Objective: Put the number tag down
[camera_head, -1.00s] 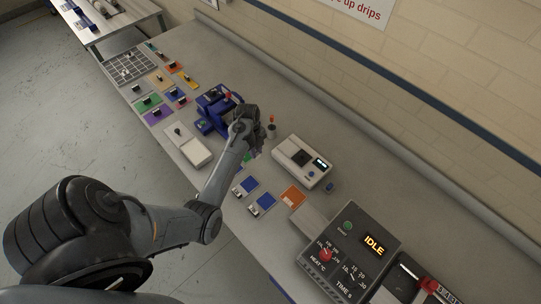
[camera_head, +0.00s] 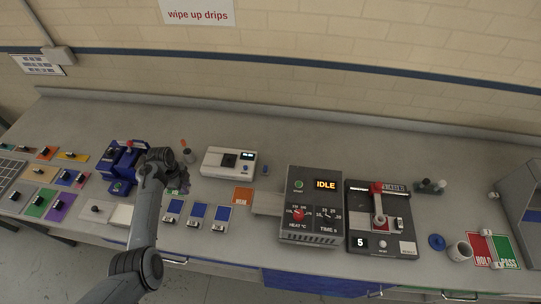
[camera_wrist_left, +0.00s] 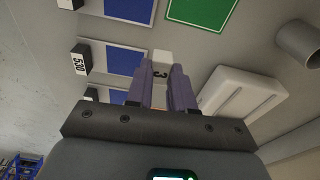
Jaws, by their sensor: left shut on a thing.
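My left gripper (camera_head: 160,158) is beside the blue machine (camera_head: 122,160) in the head view, above the bench. In the left wrist view its purple-grey fingers (camera_wrist_left: 165,85) are shut on a pale number tag (camera_wrist_left: 162,72) marked with a 3. The rest of the tag is hidden between the fingers. Blue pads (camera_wrist_left: 128,8) lie beyond the fingertips, with number tags at their edges; one tag (camera_wrist_left: 81,58) reads 530. The head view shows the blue pads in a row (camera_head: 199,210). A green card (camera_wrist_left: 200,10) is also near. My right gripper is not in view.
A white scale-like device (camera_head: 228,162) stands right of the gripper. An orange card (camera_head: 242,195), the heater box reading IDLE (camera_head: 312,205) and a dark lever unit (camera_head: 381,220) are farther right. Coloured cards (camera_head: 42,203) lie left. Bare bench lies behind the devices.

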